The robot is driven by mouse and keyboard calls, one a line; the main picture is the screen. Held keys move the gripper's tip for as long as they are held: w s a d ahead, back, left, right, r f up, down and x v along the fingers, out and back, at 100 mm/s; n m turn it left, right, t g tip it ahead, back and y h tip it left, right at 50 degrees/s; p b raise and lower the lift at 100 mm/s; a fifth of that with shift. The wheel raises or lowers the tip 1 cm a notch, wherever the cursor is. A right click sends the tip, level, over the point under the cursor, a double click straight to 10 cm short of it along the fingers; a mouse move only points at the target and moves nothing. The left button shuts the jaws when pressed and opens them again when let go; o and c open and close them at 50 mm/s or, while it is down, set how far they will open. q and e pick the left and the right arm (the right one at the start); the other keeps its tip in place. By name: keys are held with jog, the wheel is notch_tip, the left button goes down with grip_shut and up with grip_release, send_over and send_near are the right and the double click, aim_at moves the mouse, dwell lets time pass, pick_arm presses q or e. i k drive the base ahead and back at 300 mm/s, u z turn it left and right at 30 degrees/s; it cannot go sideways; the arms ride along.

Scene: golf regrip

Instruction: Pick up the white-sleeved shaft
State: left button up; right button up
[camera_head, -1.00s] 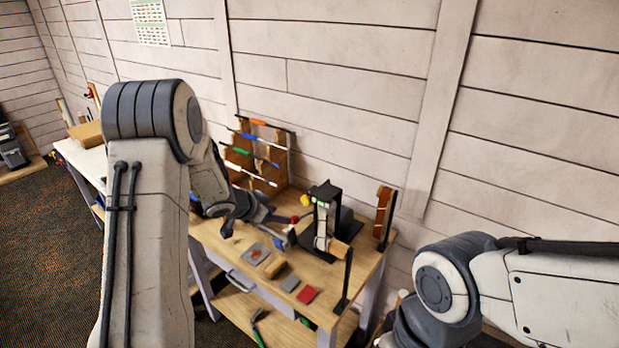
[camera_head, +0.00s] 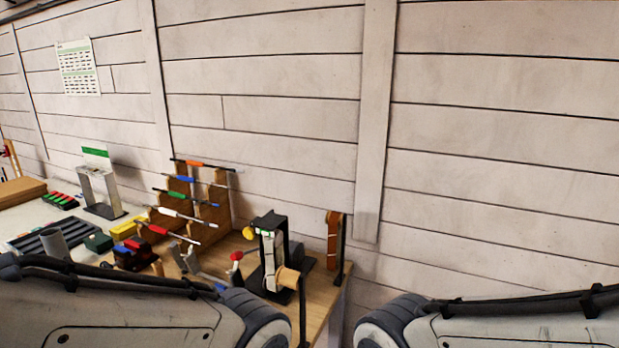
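The white-sleeved shaft (camera_head: 188,217) rests across the wooden shaft rack (camera_head: 221,205) at the back of the bench, in the camera_head view. It lies between a green-sleeved shaft (camera_head: 185,196) above it and a red-sleeved shaft (camera_head: 160,229) below it. An orange-sleeved shaft (camera_head: 196,164) lies on top. My left and right arms show only as links along the bottom edge. Neither gripper is in the picture, so I cannot see their fingers.
A black clamp stand (camera_head: 268,240) stands right of the rack, with a wooden upright (camera_head: 334,240) beyond it. Left of the rack are a metal stand (camera_head: 100,190), a yellow box (camera_head: 127,227) and a dark tray (camera_head: 62,232). A plank wall closes off the back.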

aim_at(169, 211)
jog(key=u, duration=0.4)
jog(key=k, duration=1)
jog(key=u, duration=0.35)
jog(key=i, duration=1)
